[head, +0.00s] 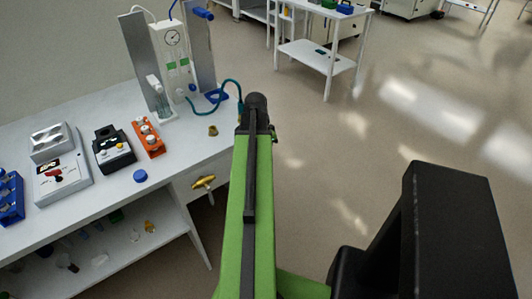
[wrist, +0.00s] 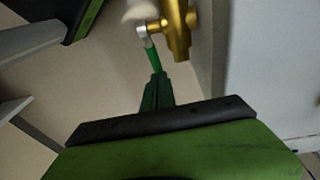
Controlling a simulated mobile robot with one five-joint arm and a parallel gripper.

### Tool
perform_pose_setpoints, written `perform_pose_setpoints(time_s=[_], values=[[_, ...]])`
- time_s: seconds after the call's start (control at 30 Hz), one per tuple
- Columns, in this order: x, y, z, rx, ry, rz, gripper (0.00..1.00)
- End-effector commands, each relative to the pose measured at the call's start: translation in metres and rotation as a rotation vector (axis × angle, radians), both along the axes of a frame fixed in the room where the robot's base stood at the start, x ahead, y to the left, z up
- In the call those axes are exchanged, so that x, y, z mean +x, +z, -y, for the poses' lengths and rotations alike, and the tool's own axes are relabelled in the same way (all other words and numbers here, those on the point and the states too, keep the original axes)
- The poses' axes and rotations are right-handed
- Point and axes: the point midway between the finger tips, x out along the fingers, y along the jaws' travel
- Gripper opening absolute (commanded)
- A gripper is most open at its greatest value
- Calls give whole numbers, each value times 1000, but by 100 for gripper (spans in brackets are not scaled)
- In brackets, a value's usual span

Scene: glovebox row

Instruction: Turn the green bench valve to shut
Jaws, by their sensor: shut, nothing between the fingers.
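In the wrist view a brass valve body (wrist: 179,30) sits beside a pale upright surface. A silver joint on its left carries a green lever (wrist: 152,56), which points down in the picture and slightly right. My gripper (wrist: 157,76) is shut and empty, its dark green fingers pointing up the picture at the lever's lower end. Tip and lever overlap there; I cannot tell whether they touch. In the head view my green arm covers the bench corner, and the green valve is hidden from that view.
A brass valve with a yellow handle (head: 203,183) is on the bench front, left of my arm. The white bench (head: 110,205) holds a blue cap (head: 140,176), an orange rack (head: 148,138) and a gauge stand (head: 172,55). Open floor (head: 330,160) lies right.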

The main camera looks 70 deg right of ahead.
Motion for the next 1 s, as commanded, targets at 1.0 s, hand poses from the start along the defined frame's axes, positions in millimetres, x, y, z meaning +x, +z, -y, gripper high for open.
perform_pose_setpoints(time_s=[1.0], values=[[1,99,22,-1,6,-1,0]])
